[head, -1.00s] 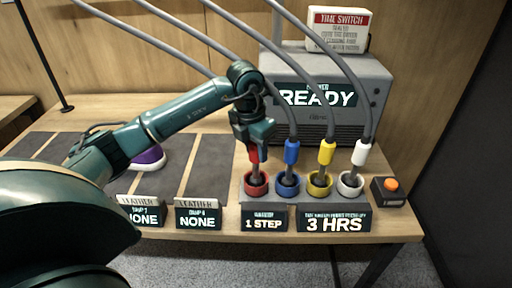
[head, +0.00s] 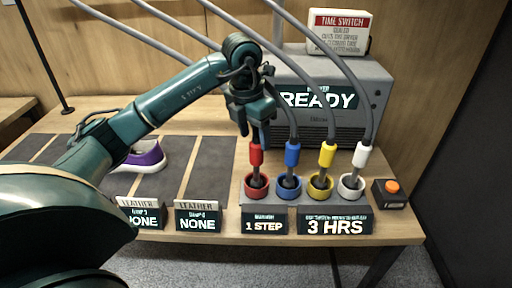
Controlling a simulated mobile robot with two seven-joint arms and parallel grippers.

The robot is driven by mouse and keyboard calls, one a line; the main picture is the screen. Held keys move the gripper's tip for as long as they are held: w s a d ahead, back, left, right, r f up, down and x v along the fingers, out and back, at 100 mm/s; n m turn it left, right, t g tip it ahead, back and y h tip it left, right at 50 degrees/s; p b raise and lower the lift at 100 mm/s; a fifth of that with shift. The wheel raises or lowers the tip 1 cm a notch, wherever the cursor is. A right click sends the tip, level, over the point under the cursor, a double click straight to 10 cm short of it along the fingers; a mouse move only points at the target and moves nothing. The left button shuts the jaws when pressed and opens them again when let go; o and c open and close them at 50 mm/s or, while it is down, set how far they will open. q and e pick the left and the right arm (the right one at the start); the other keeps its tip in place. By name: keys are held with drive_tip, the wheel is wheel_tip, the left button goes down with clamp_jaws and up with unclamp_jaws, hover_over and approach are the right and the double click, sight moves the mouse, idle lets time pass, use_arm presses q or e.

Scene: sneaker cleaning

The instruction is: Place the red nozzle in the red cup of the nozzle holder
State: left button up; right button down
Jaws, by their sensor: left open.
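The red nozzle (head: 256,156) stands upright with its lower end in the red cup (head: 256,192) of the nozzle holder (head: 273,203). Its hose runs up behind my left gripper (head: 254,122). My left gripper is open and sits just above the red nozzle, pointing down. The blue nozzle (head: 291,154), yellow nozzle (head: 327,155) and white nozzle (head: 362,156) stand in their own matching cups to the right. My right gripper is not in view.
A grey machine reading READY (head: 318,97) stands behind the holder. A box with an orange button (head: 391,187) is at the right. A purple and white shoe (head: 147,157) lies on the dark mat (head: 205,160) at left. Small signs line the front edge.

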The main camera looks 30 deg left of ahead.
use_arm(q)
wheel_tip(320, 180, up, 6)
drive_tip(key=s, duration=0.1)
drive_tip(key=s+d+f+m+g+h, duration=0.1)
drive_tip(key=s+d+f+g+h, duration=0.25)
drive_tip(key=d, duration=0.65)
drive_tip(key=s+d+f+m+t+h, duration=0.15)
drive_tip(key=d+f+h, duration=0.25)
drive_tip(key=d+h, duration=0.4)
drive_tip(key=s+d+r+n+t+h, duration=0.3)
drive_tip(key=d+n+h, duration=0.5)
drive_tip(key=d+h, duration=0.1)
drive_tip(key=w+a+f+n+t+y, duration=0.1)
drive_tip(key=a+f+n+t+y, duration=0.2)
drive_tip(key=f+n+t+y, duration=0.5)
drive_tip(key=w+a+f+n+t+y, duration=0.25)
drive_tip(key=n+t, duration=0.45)
drive_tip(key=n, duration=0.6)
drive_tip(key=s+a+f+n+g+y, duration=0.2)
drive_tip(key=s+f+n+g+y, duration=0.1)
drive_tip(key=s+f, duration=0.3)
drive_tip(key=s+a+f+n+g+y, duration=0.2)
drive_tip(key=s+f+n, duration=0.4)
drive_tip(key=f, duration=0.5)
drive_tip(key=shift+s+a+g+y, duration=0.3)
drive_tip(key=shift+s+g+y, duration=0.15)
drive_tip(key=shift+g+y, duration=0.45)
